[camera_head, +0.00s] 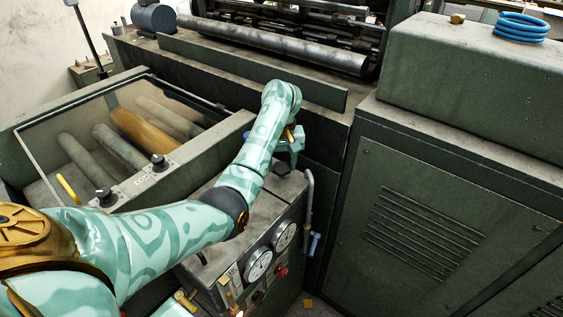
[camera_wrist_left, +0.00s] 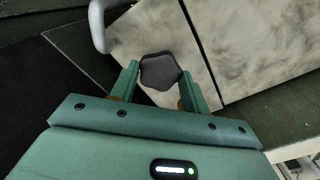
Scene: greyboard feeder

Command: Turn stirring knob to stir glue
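A dark, many-sided knob (camera_head: 282,169) sits on top of the grey-green control cabinet (camera_head: 262,208); I take it to be the stirring knob. It shows whole in the left wrist view (camera_wrist_left: 161,71). My left gripper (camera_head: 294,148) is over the cabinet's far end, close by the knob. In the left wrist view my left gripper (camera_wrist_left: 159,78) is open, with one finger to each side of the knob and a small gap at each. I cannot tell whether the fingertips reach down to the knob's height.
A glass-covered trough (camera_head: 65,185) with rollers lies at the left, with black knobs (camera_head: 158,161) on its edge. The cabinet's front has gauges (camera_head: 259,264) and a grey pipe (camera_head: 309,195). A large machine housing (camera_head: 430,215) stands at the right.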

